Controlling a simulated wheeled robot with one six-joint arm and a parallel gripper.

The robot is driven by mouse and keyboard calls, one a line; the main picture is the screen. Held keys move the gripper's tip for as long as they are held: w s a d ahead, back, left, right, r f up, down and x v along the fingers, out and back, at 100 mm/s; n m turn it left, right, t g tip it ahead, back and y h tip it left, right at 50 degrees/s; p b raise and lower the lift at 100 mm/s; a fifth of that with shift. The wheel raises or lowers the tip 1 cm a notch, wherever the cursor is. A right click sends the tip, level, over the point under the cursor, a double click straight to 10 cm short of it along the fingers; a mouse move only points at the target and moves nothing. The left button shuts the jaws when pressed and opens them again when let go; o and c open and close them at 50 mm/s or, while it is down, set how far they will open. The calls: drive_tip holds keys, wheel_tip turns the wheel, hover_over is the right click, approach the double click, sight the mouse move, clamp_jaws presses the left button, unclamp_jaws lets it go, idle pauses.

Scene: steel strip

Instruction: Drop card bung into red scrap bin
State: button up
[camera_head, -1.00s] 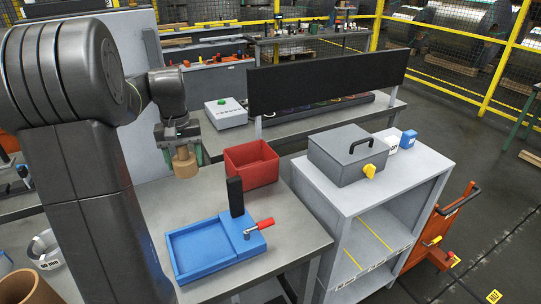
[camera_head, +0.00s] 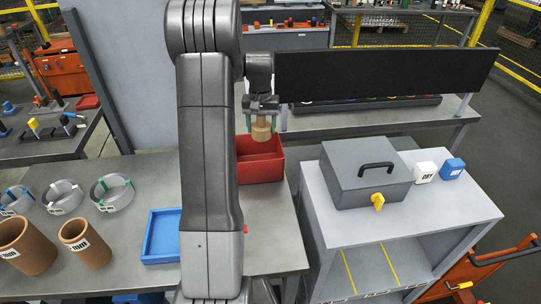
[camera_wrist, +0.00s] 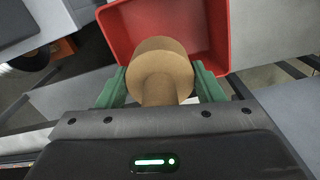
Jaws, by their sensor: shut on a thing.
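The card bung (camera_head: 261,130) is a brown stepped plug. My gripper (camera_head: 263,117) is shut on it and holds it above the red scrap bin (camera_head: 262,170), near the bin's back edge as the head view shows it. In the wrist view the bung (camera_wrist: 160,62) sits between the green fingers of my gripper (camera_wrist: 160,88), its wide end facing away from the palm. The red bin (camera_wrist: 212,30) lies beyond it there, open towards me. The bung's narrow end is partly hidden by my gripper.
A grey lidded box (camera_head: 365,172) stands on a cabinet at the right, with white (camera_head: 424,172) and blue (camera_head: 452,168) blocks. A blue tray (camera_head: 160,236) is partly behind my arm. Card tubes (camera_head: 84,242) and strip coils (camera_head: 112,192) stand at the left. A dark panel (camera_head: 385,75) rises behind the bin.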

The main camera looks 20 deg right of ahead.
drive_tip(key=shift+d+f, duration=0.1)
drive_tip(key=shift+f, duration=0.2)
drive_tip(key=shift+f+b, duration=0.85)
drive_tip(key=shift+f, duration=1.9)
drive_tip(key=o, duration=1)
drive_tip(key=shift+o, duration=0.2)
wheel_tip(320, 180, up, 14)
drive_tip(key=shift+f+b, duration=0.1)
drive_tip(key=shift+b, duration=1.05)
